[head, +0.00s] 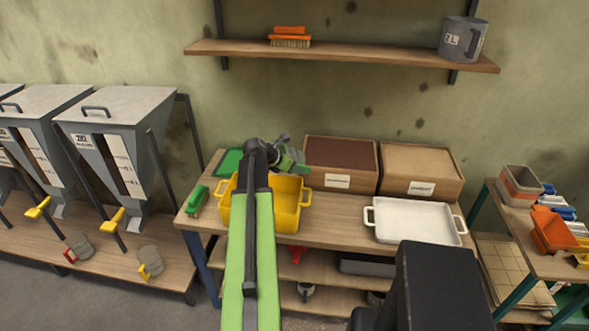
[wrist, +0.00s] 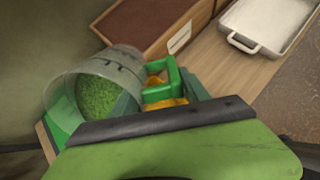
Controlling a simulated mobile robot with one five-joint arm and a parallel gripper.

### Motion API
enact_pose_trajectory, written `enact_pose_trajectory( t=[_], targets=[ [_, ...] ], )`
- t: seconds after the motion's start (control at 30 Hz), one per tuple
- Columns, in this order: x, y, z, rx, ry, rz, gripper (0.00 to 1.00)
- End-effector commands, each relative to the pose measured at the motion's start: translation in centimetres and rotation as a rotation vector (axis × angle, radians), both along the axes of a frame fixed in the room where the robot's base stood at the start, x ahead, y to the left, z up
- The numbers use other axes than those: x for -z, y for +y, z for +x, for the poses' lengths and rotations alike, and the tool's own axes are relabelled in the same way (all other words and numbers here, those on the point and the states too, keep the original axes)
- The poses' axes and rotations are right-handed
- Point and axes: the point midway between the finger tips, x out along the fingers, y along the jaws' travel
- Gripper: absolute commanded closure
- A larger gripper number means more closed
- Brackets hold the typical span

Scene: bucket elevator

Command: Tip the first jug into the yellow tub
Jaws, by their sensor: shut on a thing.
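The jug (wrist: 88,92) in my gripper is clear, with a green handle (wrist: 160,88) and green grainy stuff inside. It looks tilted in the wrist view; I cannot tell whether any of its contents is coming out. My gripper (head: 287,156) is shut on it, above the far side of the yellow tub (head: 287,212). The tub stands on the wooden table, and my arm hides its left part and much of its inside. In the wrist view only a bit of yellow shows behind the handle.
Behind the tub stand a brown-filled box (head: 341,160) and a tan-filled box (head: 420,170). A white tray (head: 415,222) is at the right and a green brush (head: 197,200) at the left. Hoppers (head: 110,130) stand further left, above two jugs with red and yellow handles.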

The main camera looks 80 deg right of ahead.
Motion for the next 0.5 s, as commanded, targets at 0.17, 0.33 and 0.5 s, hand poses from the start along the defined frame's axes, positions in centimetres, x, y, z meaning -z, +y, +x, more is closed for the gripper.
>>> enact_pose_trajectory(
  t=[0.17, 0.33, 0.5],
  targets=[
    [0.63, 0.16, 0.08, 0.000, 0.026, -0.042, 1.00],
    [0.86, 0.25, 0.13, -0.001, 0.050, -0.081, 1.00],
    [1.26, 0.35, 0.13, 0.000, 0.069, -0.112, 1.00]
  ],
)
